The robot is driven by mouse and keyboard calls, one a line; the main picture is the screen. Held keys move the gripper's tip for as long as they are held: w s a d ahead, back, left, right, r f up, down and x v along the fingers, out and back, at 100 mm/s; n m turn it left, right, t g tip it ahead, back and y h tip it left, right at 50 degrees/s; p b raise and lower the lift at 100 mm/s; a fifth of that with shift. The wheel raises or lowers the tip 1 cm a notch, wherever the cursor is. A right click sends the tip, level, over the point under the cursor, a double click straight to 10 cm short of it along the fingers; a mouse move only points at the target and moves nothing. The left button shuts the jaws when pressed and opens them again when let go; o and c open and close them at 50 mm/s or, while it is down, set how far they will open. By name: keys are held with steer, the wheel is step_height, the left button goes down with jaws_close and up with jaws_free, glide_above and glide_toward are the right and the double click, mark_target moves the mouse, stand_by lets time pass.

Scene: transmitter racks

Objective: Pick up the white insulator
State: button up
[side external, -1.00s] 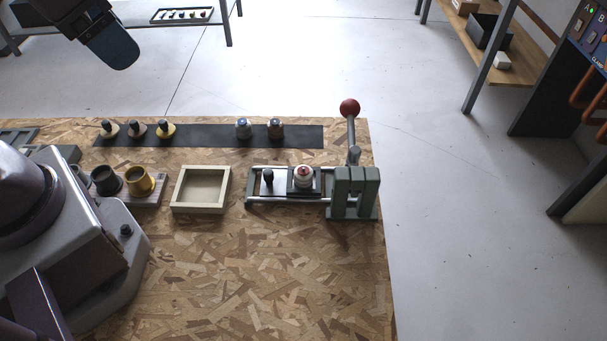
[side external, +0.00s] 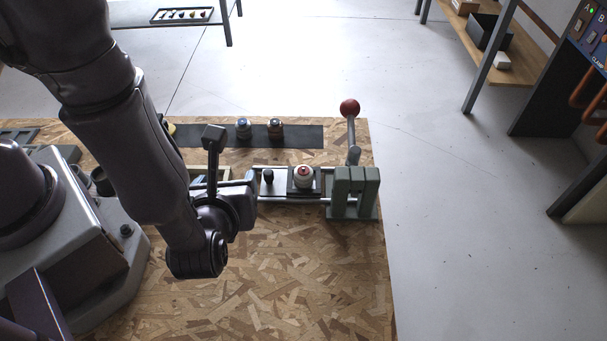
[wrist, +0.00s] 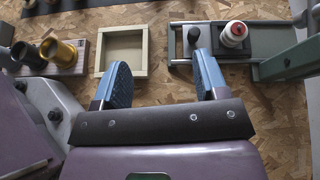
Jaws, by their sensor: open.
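The white insulator (side external: 303,177) has a red top. It stands upright on the dark sliding plate of the green-grey clamp fixture (side external: 355,195), and it also shows in the wrist view (wrist: 234,35). My gripper (wrist: 162,85) is open and empty in the wrist view, its two blue fingers well apart. The insulator lies ahead and to the right of the fingers there, apart from them. In the side view my gripper is above the board, left of the fixture, and its fingertips are not clear there.
A square cream tray (wrist: 124,52) lies ahead of my fingers. Brass and dark cups (wrist: 61,54) stand left of it. The fixture's lever with a red ball (side external: 349,107) rises at right. Two capped pieces (side external: 259,129) stand on the black strip. The front board is clear.

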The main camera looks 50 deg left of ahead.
mark_target(304, 171)
steer(key=d+f+m+t, duration=0.1)
steer(key=w+d+f+m+t+h, duration=0.1)
steer(key=m, duration=0.1)
steer(key=d+f+m+t+h, duration=0.1)
steer(key=shift+w+d, duration=0.15)
steer(key=shift+w, duration=0.2)
steer(key=shift+w+d+r+m+t+h, duration=0.15)
steer(key=shift+w+d+m+t+h, duration=0.2)
steer(key=shift+d+m+h, duration=0.15)
steer(key=shift+w+d+r+m+t+h, duration=0.1)
steer(key=shift+w+d+m+t+h, duration=0.15)
steer(key=shift+w+d+m+h, duration=0.25)
steer(key=shift+w, duration=0.2)
steer(key=x, duration=0.7)
steer(key=shift+r+x, duration=0.15)
steer(key=shift+x, duration=1.15)
steer(key=shift+r+x, duration=0.1)
steer(key=shift+x, duration=1.25)
steer(key=shift+w+d, duration=0.1)
steer(key=shift+w, duration=0.05)
steer(key=c, duration=1.1)
steer(key=shift+r, duration=0.15)
